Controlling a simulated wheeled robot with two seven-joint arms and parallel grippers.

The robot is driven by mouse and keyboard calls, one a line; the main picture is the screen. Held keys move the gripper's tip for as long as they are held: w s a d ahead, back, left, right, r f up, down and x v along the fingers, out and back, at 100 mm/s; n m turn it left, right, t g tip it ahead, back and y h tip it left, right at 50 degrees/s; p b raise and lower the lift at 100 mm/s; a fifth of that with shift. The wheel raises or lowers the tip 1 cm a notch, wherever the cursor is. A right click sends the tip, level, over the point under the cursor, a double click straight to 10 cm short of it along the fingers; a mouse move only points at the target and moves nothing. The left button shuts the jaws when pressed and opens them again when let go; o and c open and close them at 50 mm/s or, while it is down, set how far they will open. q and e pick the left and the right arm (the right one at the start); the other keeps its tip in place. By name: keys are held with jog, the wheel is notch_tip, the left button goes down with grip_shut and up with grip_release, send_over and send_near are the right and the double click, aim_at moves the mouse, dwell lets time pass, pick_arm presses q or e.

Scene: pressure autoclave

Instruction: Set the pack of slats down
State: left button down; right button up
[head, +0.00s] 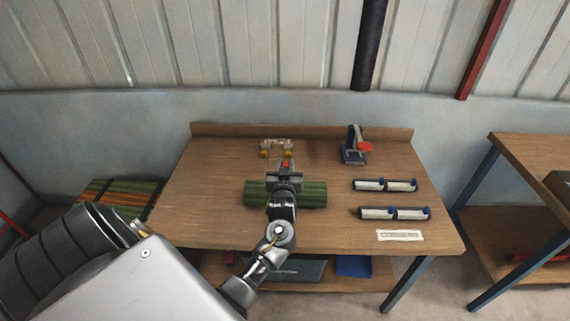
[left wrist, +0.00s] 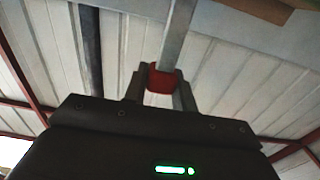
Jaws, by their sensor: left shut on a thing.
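The pack of slats (head: 312,194) is a green ribbed bundle lying crosswise over the left-middle of the wooden workbench. My left arm passes in front of its middle. I cannot tell whether the pack touches the top. My left gripper (head: 286,165) is just beyond the pack, shut on a small red block. In the left wrist view the red block (left wrist: 160,79) sits between the fingers, on a grey metal bar (left wrist: 177,40). How the bar joins the pack is hidden. My right gripper is not in view.
The workbench (head: 205,205) has a blue stand with a red part (head: 355,146), blue-and-white cylinders (head: 377,213) and a white label (head: 400,235) on its right. A small yellow-and-grey item (head: 277,144) is behind the gripper. The bench's left side is clear.

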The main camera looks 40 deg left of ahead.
pick_arm(q)
jog(key=shift+r, duration=0.1)
jog(key=c, duration=1.6)
grip_release()
jog(key=shift+f, duration=0.25)
jog(key=o, duration=0.5)
jog(key=shift+c, duration=0.2)
jog(key=shift+r, duration=0.1)
jog(key=shift+d+r, duration=0.1)
jog(key=shift+r, duration=0.05)
jog(key=b+v, duration=0.2)
jog(key=v, duration=1)
